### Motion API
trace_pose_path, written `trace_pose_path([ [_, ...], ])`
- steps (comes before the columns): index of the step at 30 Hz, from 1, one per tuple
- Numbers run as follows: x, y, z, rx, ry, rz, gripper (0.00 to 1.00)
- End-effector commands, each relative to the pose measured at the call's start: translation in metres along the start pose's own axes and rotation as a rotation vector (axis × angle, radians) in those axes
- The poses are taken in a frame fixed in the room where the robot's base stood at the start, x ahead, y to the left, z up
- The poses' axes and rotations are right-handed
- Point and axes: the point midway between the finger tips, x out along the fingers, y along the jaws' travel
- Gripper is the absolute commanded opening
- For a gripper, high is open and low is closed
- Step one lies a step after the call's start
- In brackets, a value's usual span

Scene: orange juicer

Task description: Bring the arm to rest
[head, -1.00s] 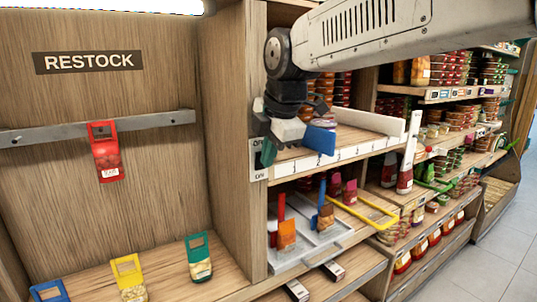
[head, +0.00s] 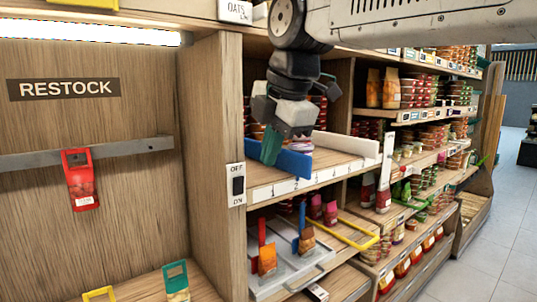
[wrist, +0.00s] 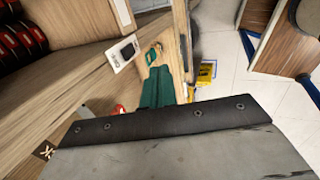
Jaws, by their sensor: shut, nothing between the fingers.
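My gripper (head: 268,158) hangs from the wrist in the head view, in front of the shelf unit, to the right of the upright wooden post. Its teal fingers are shut together and empty. They also show in the wrist view (wrist: 158,76), pointing away from the dark edge of the gripper body, over wood panels. My arm (head: 400,22) reaches in from the upper right. A blue piece (head: 293,164) shows just beside the fingers at the numbered shelf; I cannot tell if they touch.
An OFF/ON switch plate (head: 236,185) sits on the post, left of my gripper. A red tagged pack (head: 80,182) hangs on a rail under the RESTOCK sign (head: 63,88). A grey tray (head: 285,268) is below. Floor (head: 500,235) is clear at right.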

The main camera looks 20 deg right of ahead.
Motion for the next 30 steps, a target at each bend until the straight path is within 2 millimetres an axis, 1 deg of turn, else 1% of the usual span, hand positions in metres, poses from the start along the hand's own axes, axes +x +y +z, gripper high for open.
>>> trace_pose_path([
  [11, 0.001, 0.0, -0.001, 0.019, 0.0, 0.0, 0.0],
  [14, 0.001, 0.0, -0.001, 0.123, 0.0, -0.001, 0.0],
  [17, 0.015, -0.011, 0.0, 0.333, -0.006, -0.032, 0.0],
  [20, 0.035, -0.037, 0.001, 0.616, -0.027, -0.076, 0.0],
  [21, 0.043, -0.051, 0.001, 0.735, -0.041, -0.094, 0.0],
  [23, 0.056, -0.073, 0.003, 0.914, -0.066, -0.119, 0.0],
  [24, 0.065, -0.089, 0.004, 1.034, -0.086, -0.133, 0.0],
  [26, 0.077, -0.115, 0.006, 1.208, -0.12, -0.153, 0.0],
  [27, 0.086, -0.133, 0.006, 1.317, -0.145, -0.164, 0.0],
  [29, 0.098, -0.159, 0.008, 1.466, -0.182, -0.176, 0.0],
  [30, 0.105, -0.175, 0.009, 1.555, -0.206, -0.181, 0.0],
])
